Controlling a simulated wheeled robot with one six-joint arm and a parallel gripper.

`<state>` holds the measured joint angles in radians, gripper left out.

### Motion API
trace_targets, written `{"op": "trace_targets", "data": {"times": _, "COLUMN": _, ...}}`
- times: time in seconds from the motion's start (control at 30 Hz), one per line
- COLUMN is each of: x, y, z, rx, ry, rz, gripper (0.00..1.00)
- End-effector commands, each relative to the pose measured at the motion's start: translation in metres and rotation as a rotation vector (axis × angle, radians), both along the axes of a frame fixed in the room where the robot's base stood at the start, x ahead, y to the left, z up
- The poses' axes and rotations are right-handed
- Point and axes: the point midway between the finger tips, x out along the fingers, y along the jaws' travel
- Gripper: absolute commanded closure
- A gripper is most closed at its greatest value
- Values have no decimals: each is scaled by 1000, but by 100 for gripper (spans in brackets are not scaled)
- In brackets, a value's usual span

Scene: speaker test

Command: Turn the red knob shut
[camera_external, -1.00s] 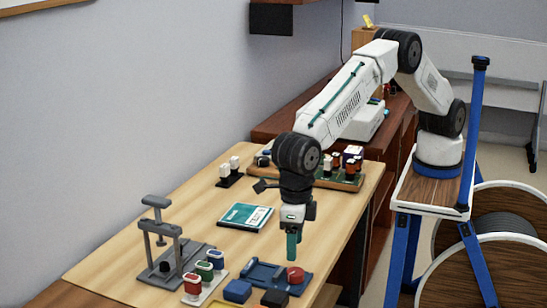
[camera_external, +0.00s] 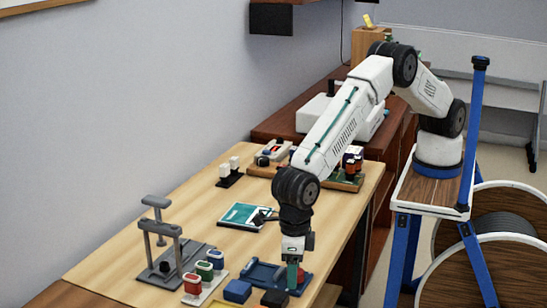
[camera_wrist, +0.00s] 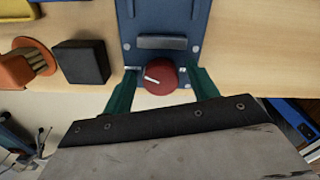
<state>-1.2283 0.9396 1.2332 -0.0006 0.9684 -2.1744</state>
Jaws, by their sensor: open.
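The red knob (camera_wrist: 161,77) is round with a white pointer line, and it sits on a blue fixture (camera_wrist: 158,18) in the wrist view. The line points left and slightly up. My gripper (camera_wrist: 162,88) is open, with one green finger on each side of the knob. The fingertips look close to the knob's sides, but I cannot tell whether they touch it. In the external view my gripper (camera_external: 293,282) is low over the right end of the blue fixture (camera_external: 262,275). The knob there is mostly hidden behind the fingers.
A black block (camera_wrist: 82,62) and an orange part (camera_wrist: 22,68) lie left of the fixture in the wrist view. A teal book (camera_external: 243,215) lies behind.

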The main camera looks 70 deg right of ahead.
Motion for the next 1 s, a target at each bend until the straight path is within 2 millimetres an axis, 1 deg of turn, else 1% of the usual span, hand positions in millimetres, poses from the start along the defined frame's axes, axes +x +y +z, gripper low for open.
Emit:
{"op": "trace_targets", "data": {"times": 0.03, "x": 0, "y": 0, "z": 0, "rx": 0, "ry": 0, "rz": 0, "gripper": 47}}
{"op": "trace_targets", "data": {"times": 0.07, "x": 0, "y": 0, "z": 0, "rx": 0, "ry": 0, "rz": 0, "gripper": 55}}
{"op": "trace_targets", "data": {"times": 0.1, "x": 0, "y": 0, "z": 0, "rx": 0, "ry": 0, "rz": 0, "gripper": 66}}
{"op": "trace_targets", "data": {"times": 0.17, "x": 0, "y": 0, "z": 0, "rx": 0, "ry": 0, "rz": 0, "gripper": 83}}
{"op": "trace_targets", "data": {"times": 0.2, "x": 0, "y": 0, "z": 0, "rx": 0, "ry": 0, "rz": 0, "gripper": 86}}
{"op": "trace_targets", "data": {"times": 0.47, "x": 0, "y": 0, "z": 0, "rx": 0, "ry": 0, "rz": -18, "gripper": 86}}
{"op": "trace_targets", "data": {"times": 0.63, "x": 0, "y": 0, "z": 0, "rx": 0, "ry": 1, "rz": -78, "gripper": 86}}
{"op": "trace_targets", "data": {"times": 0.77, "x": 0, "y": -1, "z": 0, "rx": 0, "ry": 1, "rz": -161, "gripper": 86}}
{"op": "trace_targets", "data": {"times": 1.0, "x": 0, "y": -2, "z": 0, "rx": 0, "ry": 1, "rz": -374, "gripper": 86}}
